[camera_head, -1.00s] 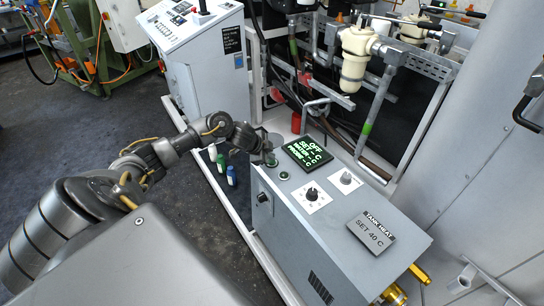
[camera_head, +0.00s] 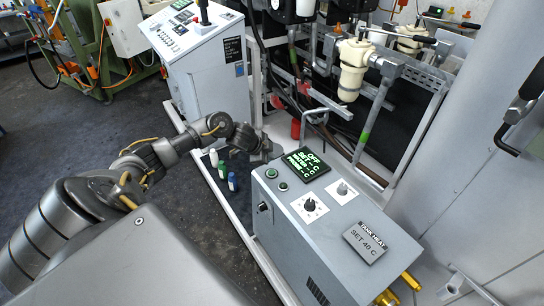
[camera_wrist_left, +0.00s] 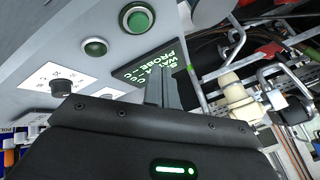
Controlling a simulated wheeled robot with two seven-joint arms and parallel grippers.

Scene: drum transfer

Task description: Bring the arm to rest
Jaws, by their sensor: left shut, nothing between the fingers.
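My left arm (camera_head: 150,160) comes in from the left in the head view. Its gripper (camera_head: 275,152) is at the far left corner of the grey tank heat box (camera_head: 330,235), beside the green buttons (camera_head: 277,180) and the lit display (camera_head: 304,165). In the left wrist view the shut, empty fingers (camera_wrist_left: 162,80) show in front of the display (camera_wrist_left: 150,68). Two green buttons (camera_wrist_left: 137,18) show above them. I cannot tell whether the fingers touch the box. My right gripper is not in view.
The box top carries two knobs (camera_head: 310,205) and a "SET 40 C" plate (camera_head: 367,243). A white console (camera_head: 205,65) stands behind at left. Pipes and a cream filter (camera_head: 354,68) stand at the back. Small bottles (camera_head: 232,181) stand left of the box. Dark floor (camera_head: 60,140) lies open at left.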

